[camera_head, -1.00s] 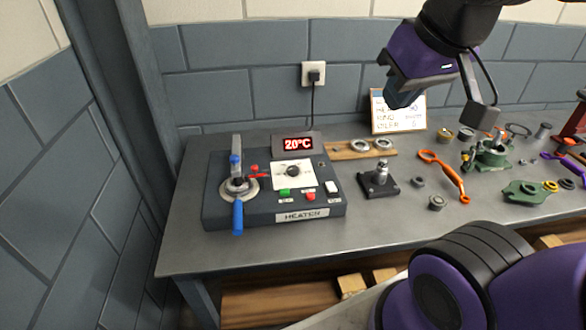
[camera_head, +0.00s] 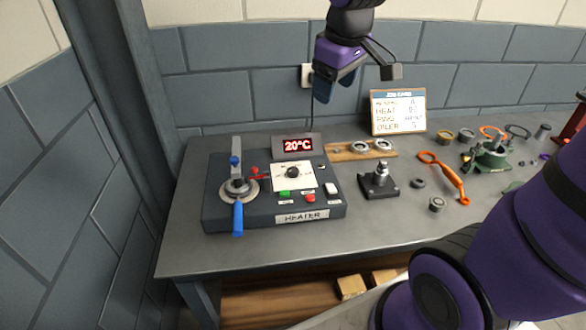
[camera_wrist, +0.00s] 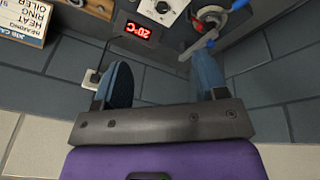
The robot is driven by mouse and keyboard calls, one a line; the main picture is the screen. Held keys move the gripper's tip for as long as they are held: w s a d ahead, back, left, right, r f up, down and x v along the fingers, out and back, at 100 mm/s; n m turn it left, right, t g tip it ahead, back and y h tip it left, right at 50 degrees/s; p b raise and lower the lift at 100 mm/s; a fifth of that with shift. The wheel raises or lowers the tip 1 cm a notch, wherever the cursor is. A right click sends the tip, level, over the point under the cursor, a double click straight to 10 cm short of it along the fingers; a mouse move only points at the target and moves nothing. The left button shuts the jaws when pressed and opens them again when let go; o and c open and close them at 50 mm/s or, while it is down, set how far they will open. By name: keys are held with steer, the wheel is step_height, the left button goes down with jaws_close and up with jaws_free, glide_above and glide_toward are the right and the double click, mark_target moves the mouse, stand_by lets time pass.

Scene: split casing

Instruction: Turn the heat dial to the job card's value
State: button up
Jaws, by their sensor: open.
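The heater (camera_head: 274,213) is a dark box at the left of the bench. Its heat dial is a black knob (camera_head: 292,172) on a white plate, and it also shows at the top of the wrist view (camera_wrist: 167,6). The red display (camera_head: 298,145) behind the dial reads 20°C. The job card (camera_head: 398,111) stands at the back of the bench; its small writing includes a HEAT line whose value I cannot read surely. My gripper (camera_head: 338,85) is open and empty, high above the back of the bench, apart from the dial. Its two fingers (camera_wrist: 163,82) show wide apart in the wrist view.
A blue-handled lever (camera_head: 238,216) stands on the heater left of the dial. Green (camera_head: 285,194) and red (camera_head: 310,197) buttons sit in front of it. A wooden board with rings (camera_head: 347,153) and a black post stand (camera_head: 379,182) are to the right. A wall is at left.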

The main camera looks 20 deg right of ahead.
steer(key=w+f+n+g, duration=0.2)
steer(key=w+f+n, duration=0.2)
steer(key=w+f, duration=0.55)
steer(key=n+g, duration=0.1)
steer(key=n, duration=0.2)
glide_toward(293, 169)
step_height(293, 169, down, 9)
steer(key=shift+d+f, duration=0.15)
steer(key=shift+f, duration=0.1)
steer(key=c, duration=0.9)
